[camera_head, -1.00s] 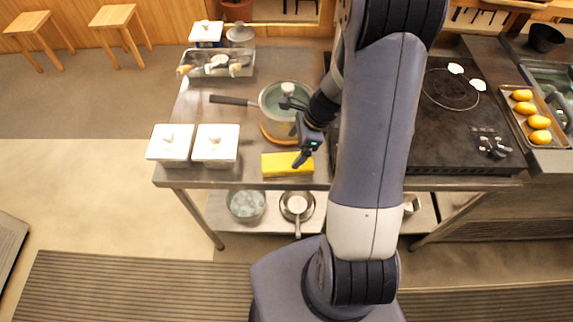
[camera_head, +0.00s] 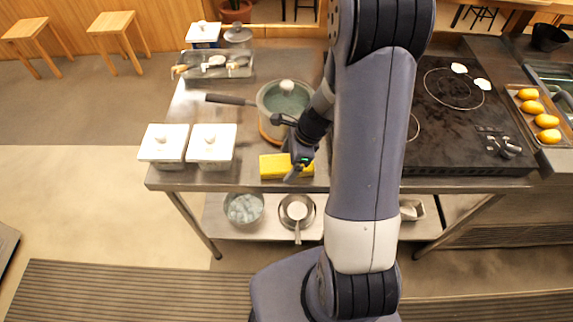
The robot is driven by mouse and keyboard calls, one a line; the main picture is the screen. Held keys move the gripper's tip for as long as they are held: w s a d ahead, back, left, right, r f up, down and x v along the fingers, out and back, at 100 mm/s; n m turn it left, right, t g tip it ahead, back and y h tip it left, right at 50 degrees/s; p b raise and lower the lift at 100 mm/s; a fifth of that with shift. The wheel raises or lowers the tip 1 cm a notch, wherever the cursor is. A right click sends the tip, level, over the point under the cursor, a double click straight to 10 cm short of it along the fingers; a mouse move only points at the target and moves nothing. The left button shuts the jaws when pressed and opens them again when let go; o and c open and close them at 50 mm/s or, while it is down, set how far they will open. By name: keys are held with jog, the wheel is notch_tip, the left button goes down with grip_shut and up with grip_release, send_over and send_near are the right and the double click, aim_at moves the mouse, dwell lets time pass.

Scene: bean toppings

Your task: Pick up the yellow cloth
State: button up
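The yellow cloth (camera_head: 272,167) lies folded as a flat block at the front edge of the steel table, below the lidded pot. My gripper (camera_head: 294,173) is at the right part of the cloth, over or against it, and hides some of it. The fingers are small and dark here, and I cannot tell whether they are open or shut. I cannot tell whether they touch the cloth.
A lidded pot (camera_head: 284,100) stands just behind the cloth, its handle pointing left. Two white lidded containers (camera_head: 212,144) stand to the left. A black stove (camera_head: 455,120) is to the right. Free table lies between the containers and the cloth. Pans sit on the shelf below.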

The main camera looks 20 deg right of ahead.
jog(key=c, duration=1.1)
notch_tip(320, 180, up, 10)
jog(key=shift+r, duration=0.1)
jog(key=o, duration=0.6)
jog(key=shift+c, duration=0.2)
jog(key=c, duration=0.5)
jog(key=shift+c, duration=0.2)
